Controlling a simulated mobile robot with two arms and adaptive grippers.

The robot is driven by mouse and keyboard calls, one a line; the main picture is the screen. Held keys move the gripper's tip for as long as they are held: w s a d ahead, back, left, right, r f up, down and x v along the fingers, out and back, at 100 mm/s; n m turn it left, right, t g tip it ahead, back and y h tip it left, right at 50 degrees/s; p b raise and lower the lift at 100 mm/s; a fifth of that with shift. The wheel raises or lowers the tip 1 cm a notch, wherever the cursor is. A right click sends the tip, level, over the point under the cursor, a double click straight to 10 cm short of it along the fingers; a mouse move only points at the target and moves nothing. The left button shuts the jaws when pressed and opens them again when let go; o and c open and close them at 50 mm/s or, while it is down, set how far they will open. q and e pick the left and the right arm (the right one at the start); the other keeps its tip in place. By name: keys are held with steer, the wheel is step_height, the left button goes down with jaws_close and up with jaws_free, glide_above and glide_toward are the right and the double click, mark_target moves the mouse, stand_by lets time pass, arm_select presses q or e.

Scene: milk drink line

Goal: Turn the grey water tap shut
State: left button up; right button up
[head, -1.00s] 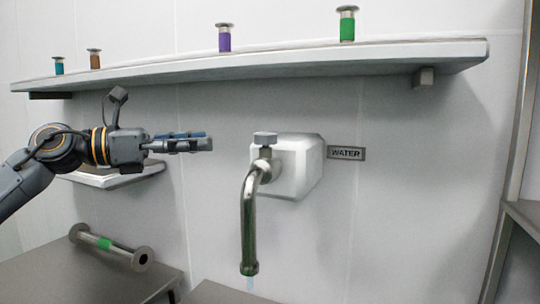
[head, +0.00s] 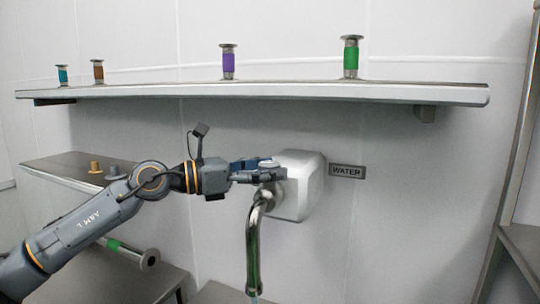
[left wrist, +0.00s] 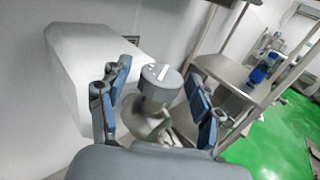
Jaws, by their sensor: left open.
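The grey water tap has a curved metal spout (head: 252,245) and comes out of a white wall block (head: 304,186) beside a WATER sign (head: 347,172). A thin stream shows below the spout. My left gripper (head: 262,168) is at the tap's top, its fingers hiding much of the handle in the head view. In the left wrist view the round grey handle (left wrist: 160,80), with a white mark on top, stands between the two blue-padded fingers of the gripper (left wrist: 160,95). The fingers are open, with gaps on both sides. My right gripper is not in view.
A long wall shelf (head: 290,93) above the tap holds several spools with coloured bands. A lower shelf (head: 60,163) at left carries small fittings. A green-banded spool (head: 130,250) lies on a bench behind my left arm.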

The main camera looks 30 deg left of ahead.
arm_select(q)
steer(key=shift+w+d, duration=0.2)
